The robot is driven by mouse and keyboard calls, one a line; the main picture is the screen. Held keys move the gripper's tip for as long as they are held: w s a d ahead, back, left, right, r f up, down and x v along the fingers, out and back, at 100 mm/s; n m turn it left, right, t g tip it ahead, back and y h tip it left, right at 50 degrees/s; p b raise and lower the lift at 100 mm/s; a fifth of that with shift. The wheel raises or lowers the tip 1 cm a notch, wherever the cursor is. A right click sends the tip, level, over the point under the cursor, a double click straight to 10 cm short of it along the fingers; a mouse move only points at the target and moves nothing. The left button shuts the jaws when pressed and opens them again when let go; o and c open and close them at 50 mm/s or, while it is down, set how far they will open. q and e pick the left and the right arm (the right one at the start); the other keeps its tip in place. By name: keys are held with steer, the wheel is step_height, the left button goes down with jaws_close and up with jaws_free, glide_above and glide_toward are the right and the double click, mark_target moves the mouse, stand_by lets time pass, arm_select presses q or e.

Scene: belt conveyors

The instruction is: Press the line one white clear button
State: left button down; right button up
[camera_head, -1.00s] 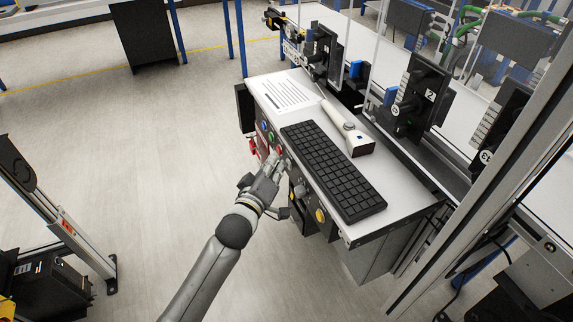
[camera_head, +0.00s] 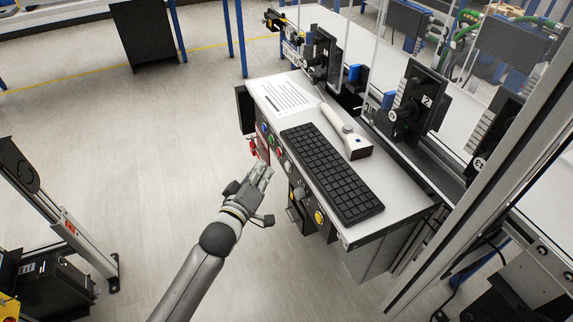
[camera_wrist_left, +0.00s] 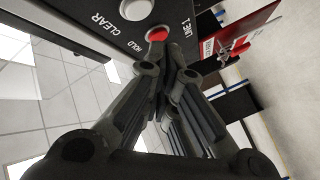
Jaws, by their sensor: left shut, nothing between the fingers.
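The white button (camera_wrist_left: 136,8) beside the word CLEAR is at the top edge of the left wrist view, partly cut off. The red button (camera_wrist_left: 157,34), beside the word HOLD and the label LINE 1, is below and right of it. My left gripper (camera_head: 265,170) is shut and empty in front of the button panel in the head view, with a gap between it and the panel. In the left wrist view its fingers (camera_wrist_left: 168,58) point toward the red button, below the white one; contact is not visible. My right gripper is not in view.
The console carries a black keyboard (camera_head: 331,172), a handheld scanner (camera_head: 348,134) and a printed sheet (camera_head: 282,96). Its front also has a yellow-ringed knob (camera_head: 319,217) and a red tag-like part (camera_head: 254,148). The floor (camera_head: 140,150) left of the console is open.

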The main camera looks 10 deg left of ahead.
arm_select(q)
steer(key=shift+s+a+p, duration=0.25)
steer(key=shift+s+a, duration=0.15)
steer(key=shift+a, duration=0.2)
steer(key=shift+s+a+p, duration=0.2)
steer(key=shift+s+a, duration=0.2)
steer(key=shift+a, duration=0.2)
steer(key=s+a+f+m+g+y, duration=0.1)
steer(key=s+f+m+g, duration=0.3)
steer(key=f, duration=0.7)
steer(key=s+a+f+n+g, duration=0.1)
steer(key=s+f, duration=0.6)
steer(key=f, duration=0.5)
steer(key=s+a+f+m+g+y, duration=0.1)
steer(key=s+f+m+g, duration=0.3)
steer(key=f, duration=0.7)
steer(key=s+f+m+g, duration=0.1)
steer(key=s+f, duration=0.4)
steer(key=s, duration=0.6)
steer(key=s+a+f+m+g, duration=0.1)
steer(key=s+f+g, duration=0.2)
steer(key=s, duration=0.9)
steer(key=s+f+m+g+y, duration=0.1)
steer(key=s+f+g, duration=0.2)
steer(key=s+f, duration=0.6)
steer(key=s, duration=0.2)
steer(key=shift+s+a, duration=0.25)
steer(key=shift+s, duration=0.15)
